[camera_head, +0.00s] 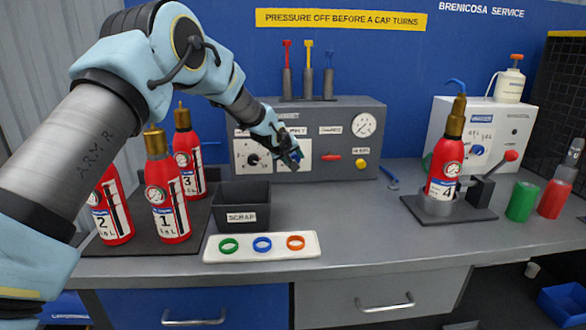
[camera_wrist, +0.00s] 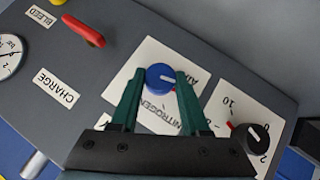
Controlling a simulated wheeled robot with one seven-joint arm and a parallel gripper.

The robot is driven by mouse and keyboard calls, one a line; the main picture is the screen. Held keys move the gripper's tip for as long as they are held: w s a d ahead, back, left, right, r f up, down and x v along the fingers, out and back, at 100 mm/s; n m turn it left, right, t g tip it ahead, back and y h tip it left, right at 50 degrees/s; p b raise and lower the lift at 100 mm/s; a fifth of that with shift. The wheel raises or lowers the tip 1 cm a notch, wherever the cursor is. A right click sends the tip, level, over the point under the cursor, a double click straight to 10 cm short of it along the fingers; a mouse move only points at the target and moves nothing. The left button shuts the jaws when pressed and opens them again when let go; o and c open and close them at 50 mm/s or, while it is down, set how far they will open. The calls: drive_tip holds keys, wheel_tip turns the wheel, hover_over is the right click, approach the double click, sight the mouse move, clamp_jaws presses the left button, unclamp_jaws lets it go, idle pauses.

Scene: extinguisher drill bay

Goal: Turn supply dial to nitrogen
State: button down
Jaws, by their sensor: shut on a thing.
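The supply dial is a blue knob (camera_wrist: 160,78) on a white plate (camera_wrist: 127,82) marked NITROGEN and, partly hidden, AIR. A short white line on the knob points right in the wrist view, roughly toward the AIR lettering. My gripper (camera_wrist: 155,92) has its green fingers on either side of the knob and is shut on it. In the head view my gripper (camera_head: 291,159) is at the front of the grey panel (camera_head: 352,115) and hides the knob. The fingers cover part of the lettering.
Beside the dial are a black knob (camera_wrist: 258,138), a red lever (camera_wrist: 83,30) and a yellow button (camera_head: 361,164). Red extinguishers and a scrap bin (camera_head: 241,206) stand left. Extinguisher 4 (camera_head: 444,165) stands right in a holder. The middle bench is mostly clear.

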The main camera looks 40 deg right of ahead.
drive_tip(key=b, duration=0.1)
drive_tip(key=m+y, duration=0.1)
drive_tip(key=t+b, duration=0.1)
drive_tip(key=shift+s+d+f+y+b, duration=0.15)
drive_tip(key=shift+s+d+y+b, duration=0.15)
drive_tip(key=shift+y, duration=0.1)
drive_tip(key=shift+m+t+y+b, duration=0.7)
drive_tip(key=shift+y+b, duration=0.05)
drive_tip(key=shift+y, duration=0.15)
drive_tip(key=shift+d+r+m+t+y, duration=0.1)
drive_tip(key=shift+r+m+t+y, duration=0.1)
drive_tip(key=shift+m+t+y, duration=1)
drive_tip(key=shift+t+y, duration=0.4)
drive_tip(key=shift+c, duration=1.9)
unclamp_jaws()
